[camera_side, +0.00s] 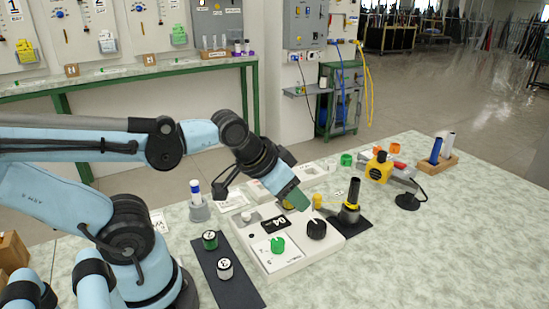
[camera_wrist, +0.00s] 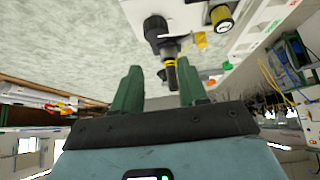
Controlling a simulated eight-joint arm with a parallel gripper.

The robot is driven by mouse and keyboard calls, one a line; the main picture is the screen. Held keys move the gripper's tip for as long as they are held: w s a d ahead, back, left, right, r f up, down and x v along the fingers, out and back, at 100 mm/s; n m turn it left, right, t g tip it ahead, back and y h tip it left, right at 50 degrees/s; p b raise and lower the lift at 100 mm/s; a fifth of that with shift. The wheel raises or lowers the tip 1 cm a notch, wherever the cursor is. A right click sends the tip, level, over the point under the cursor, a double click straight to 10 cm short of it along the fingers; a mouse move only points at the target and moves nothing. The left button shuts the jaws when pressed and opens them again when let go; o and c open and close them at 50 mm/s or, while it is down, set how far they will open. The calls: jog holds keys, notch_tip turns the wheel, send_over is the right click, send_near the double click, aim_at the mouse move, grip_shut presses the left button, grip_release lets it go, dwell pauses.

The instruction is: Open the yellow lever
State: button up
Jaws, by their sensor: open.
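In the wrist view, the yellow lever (camera_wrist: 201,40) shows to the right of the black fixture (camera_wrist: 156,30). My gripper (camera_side: 298,200) has green fingers and hangs over the white panel, left of the lever and apart from it. In the wrist view, my gripper (camera_wrist: 159,68) is open, with the fixture's dark top showing between the fingers. Nothing is seen held.
A white control panel (camera_side: 286,262) with a green and a black dial lies below my gripper. A black strip (camera_side: 222,270) with two capped pieces is left of it. A yellow block device (camera_side: 379,168) and a wooden rod holder (camera_side: 439,166) stand behind. The table's front right is clear.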

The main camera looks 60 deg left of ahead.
jog(key=shift+o, duration=0.7)
jog(key=n+g+y, duration=0.1)
jog(key=n+g, duration=0.2)
send_near(317, 195)
jog(key=shift+x, duration=5.05)
jog(key=shift+d, duration=0.1)
grip_shut()
